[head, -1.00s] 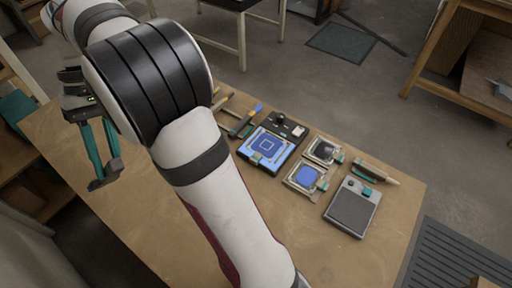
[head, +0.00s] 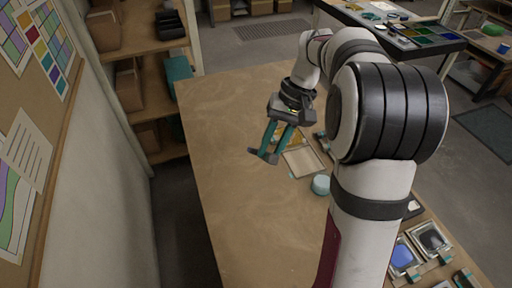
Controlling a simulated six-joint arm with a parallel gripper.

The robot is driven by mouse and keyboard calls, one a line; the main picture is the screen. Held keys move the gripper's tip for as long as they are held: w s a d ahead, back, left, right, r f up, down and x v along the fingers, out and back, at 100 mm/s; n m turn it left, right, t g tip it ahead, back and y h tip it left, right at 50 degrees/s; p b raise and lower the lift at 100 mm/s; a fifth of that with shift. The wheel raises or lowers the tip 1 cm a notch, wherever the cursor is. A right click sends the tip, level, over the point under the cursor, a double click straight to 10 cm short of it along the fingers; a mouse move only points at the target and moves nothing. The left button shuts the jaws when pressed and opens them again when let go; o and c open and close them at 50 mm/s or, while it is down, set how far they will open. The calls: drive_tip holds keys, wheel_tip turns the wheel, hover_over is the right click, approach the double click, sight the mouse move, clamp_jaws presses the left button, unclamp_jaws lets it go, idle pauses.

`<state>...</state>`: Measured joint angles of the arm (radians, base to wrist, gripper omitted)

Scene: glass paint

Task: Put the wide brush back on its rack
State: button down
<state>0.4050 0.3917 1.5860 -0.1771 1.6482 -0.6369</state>
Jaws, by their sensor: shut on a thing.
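My gripper (head: 268,152), with teal fingers, hangs over the middle of the table (head: 240,215), pointing down. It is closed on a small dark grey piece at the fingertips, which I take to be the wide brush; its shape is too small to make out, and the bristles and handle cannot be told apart. The brush rack cannot be made out now. My arm hides much of the right side of the table.
A beige framed tray (head: 303,162) lies just right of my gripper, with a teal round pot (head: 320,185) in front of it. A blue pad (head: 402,254) and a dark pad (head: 433,238) sit at lower right. The table's left part is clear.

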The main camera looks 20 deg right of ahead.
drive_tip(key=w+d+f+m+h, duration=0.2)
drive_tip(key=d+f+m+h, duration=0.1)
drive_tip(key=d, duration=0.7)
drive_tip(key=w+d+f+m+h, duration=0.2)
drive_tip(key=d+f+m+h, duration=0.2)
drive_tip(key=d+f, duration=0.4)
drive_tip(key=w+d+f+m+t+h, duration=0.1)
drive_tip(key=d+f+m+h, duration=0.3)
drive_tip(key=d, duration=0.8)
drive_tip(key=shift+w+f+m, duration=0.8)
drive_tip(key=shift+w+m, duration=0.05)
drive_tip(key=shift+m, duration=0.25)
drive_tip(key=shift+f, duration=2.15)
drive_tip(key=shift+f, duration=0.55)
drive_tip(key=c, duration=0.6)
unclamp_jaws()
